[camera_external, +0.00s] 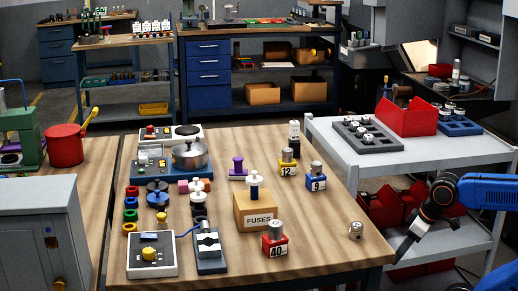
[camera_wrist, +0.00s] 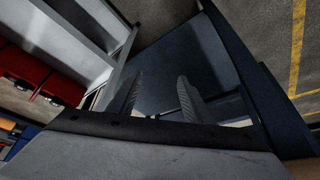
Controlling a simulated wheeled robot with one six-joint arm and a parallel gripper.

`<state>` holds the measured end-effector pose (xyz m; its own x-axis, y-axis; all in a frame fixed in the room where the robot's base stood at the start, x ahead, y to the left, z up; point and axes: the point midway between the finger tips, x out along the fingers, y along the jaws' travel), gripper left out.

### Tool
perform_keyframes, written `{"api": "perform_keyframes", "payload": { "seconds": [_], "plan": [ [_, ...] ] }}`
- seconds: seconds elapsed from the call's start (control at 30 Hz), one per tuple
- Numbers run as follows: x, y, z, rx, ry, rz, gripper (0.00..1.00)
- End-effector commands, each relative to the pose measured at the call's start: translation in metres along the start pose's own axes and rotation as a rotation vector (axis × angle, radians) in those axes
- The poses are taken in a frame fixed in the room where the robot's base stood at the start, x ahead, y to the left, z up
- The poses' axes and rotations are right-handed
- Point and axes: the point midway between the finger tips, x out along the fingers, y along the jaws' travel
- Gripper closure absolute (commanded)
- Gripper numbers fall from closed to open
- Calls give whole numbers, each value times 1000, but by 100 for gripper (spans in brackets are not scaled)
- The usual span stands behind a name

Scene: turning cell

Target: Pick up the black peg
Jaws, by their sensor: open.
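My gripper (camera_external: 404,250) is at the right, off the table's right edge and beside the grey cart, far from the dark piece. In the wrist view my gripper (camera_wrist: 159,92) shows two fingers apart with nothing between them. No peg shows in the wrist view.
A purple peg (camera_external: 238,170), numbered holders (camera_external: 275,244) and coloured rings (camera_external: 130,216) stand around. The grey cart (camera_external: 330,135) carries trays and a red bin (camera_external: 405,118). The table's front right is mostly clear.

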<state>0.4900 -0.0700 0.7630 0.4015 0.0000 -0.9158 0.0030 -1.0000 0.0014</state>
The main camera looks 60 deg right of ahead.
Motion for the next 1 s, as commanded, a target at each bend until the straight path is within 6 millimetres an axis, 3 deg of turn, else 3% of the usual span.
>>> {"api": "perform_keyframes", "payload": {
  "seconds": [0.17, 0.27, 0.7, 1.0],
  "plan": [
    [-32, 0, -15, 0, 6, 0, 55],
    [-69, 0, -32, 0, 7, 0, 55],
    [-279, 0, -124, 0, 4, 0, 55],
    [-370, 1, -164, 0, 3, 0, 55]
  ]
}}
